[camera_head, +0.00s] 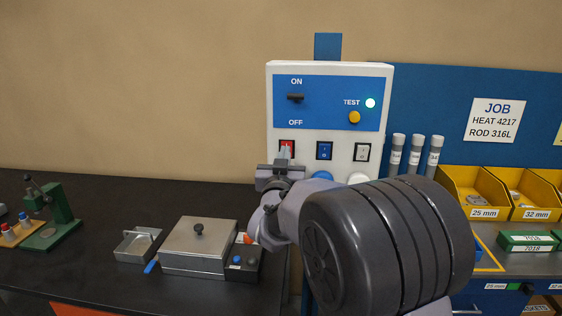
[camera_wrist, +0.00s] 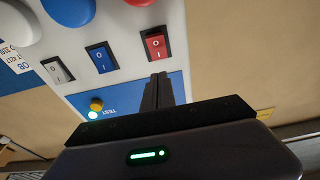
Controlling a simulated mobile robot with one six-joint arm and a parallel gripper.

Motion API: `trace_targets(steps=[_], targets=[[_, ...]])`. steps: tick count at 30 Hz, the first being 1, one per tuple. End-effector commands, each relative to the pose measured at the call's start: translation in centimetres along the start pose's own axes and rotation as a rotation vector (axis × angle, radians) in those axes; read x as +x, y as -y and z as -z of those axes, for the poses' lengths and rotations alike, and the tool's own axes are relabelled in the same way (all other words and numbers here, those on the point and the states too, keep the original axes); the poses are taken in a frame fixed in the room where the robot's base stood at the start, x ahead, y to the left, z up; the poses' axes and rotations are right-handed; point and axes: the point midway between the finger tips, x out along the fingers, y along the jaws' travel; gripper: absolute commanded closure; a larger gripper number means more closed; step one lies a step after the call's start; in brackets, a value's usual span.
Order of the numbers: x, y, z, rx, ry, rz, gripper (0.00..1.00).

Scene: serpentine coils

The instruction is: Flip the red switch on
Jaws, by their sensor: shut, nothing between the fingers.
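The red rocker switch (camera_head: 287,145) is at the left of a row of three rockers low on the white control box (camera_head: 328,67). In the wrist view the red switch (camera_wrist: 156,45) shows white O and I marks; I cannot tell which side is pressed in. My gripper (camera_head: 284,154) is shut and empty, pointing at the box, and hides the lower part of the switch in the head view. In the wrist view my gripper's closed fingertips (camera_wrist: 158,76) are just beside the switch; I cannot tell whether they touch it.
A blue rocker (camera_head: 324,150) and a white rocker (camera_head: 362,152) sit to the right. Above are a black ON/OFF handle (camera_head: 296,98), a yellow TEST button (camera_head: 354,117) and a lit green lamp (camera_head: 370,103). A metal box (camera_head: 199,247) stands on the dark bench below left.

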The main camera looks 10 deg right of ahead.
Motion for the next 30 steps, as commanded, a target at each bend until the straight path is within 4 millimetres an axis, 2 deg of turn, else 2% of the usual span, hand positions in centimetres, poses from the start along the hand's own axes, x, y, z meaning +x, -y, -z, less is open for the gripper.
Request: trace_targets(steps=[1,6,10,15,26,29,30], targets=[[-1.3,0.2,0.8,0.001,-0.001,0.006,1.0],[-5.1,0.2,2.3,0.001,-0.001,0.005,1.0],[-7.2,0.2,3.0,0.0,-0.001,0.005,1.0],[-8.5,0.2,3.5,0.0,-0.002,0.004,1.0],[-8.7,0.1,3.5,0.012,0.012,0.01,1.0],[-10.1,-0.2,3.4,0.097,0.116,0.074,1.0],[-11.5,-0.2,3.2,0.147,0.194,0.119,1.0]])
